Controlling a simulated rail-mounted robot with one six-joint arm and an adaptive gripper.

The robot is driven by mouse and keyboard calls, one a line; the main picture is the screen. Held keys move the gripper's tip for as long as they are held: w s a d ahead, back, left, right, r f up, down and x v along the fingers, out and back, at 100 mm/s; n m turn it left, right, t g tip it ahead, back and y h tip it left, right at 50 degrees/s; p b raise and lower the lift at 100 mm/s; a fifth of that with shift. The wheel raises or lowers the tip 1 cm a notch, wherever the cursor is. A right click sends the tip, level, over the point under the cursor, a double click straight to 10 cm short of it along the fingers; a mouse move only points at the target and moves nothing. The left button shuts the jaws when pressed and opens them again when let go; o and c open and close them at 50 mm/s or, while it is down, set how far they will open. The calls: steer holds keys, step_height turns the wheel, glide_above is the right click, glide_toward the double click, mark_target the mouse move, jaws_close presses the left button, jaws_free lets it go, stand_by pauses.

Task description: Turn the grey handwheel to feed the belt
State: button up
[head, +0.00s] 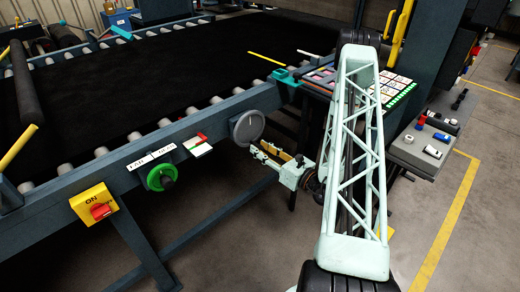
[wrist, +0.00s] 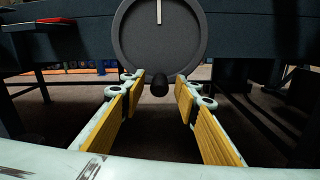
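The grey handwheel (head: 248,127) is a round disc on the side of the belt frame. In the wrist view the handwheel (wrist: 160,45) fills the top middle, with a pale mark on its upper half. A dark knob (wrist: 160,84) sticks out at its lower edge. My gripper (head: 268,153) is just to the lower right of the wheel in the head view. In the wrist view my gripper (wrist: 160,90) is open, with yellow pads on both sides of the knob and a gap to each side. Nothing is held. The black belt (head: 180,80) lies on the rollers.
A green knob (head: 161,177) and a yellow box with a red switch (head: 97,205) are on the frame left of the wheel. A panel of coloured tiles (head: 390,88) and a grey shelf with small items (head: 422,148) are at the right. Frame legs stand below the wheel.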

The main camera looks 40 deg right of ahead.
steer(key=shift+w, duration=0.25)
steer(key=shift+c, duration=0.3)
jaws_close()
steer(key=shift+d+n, duration=0.3)
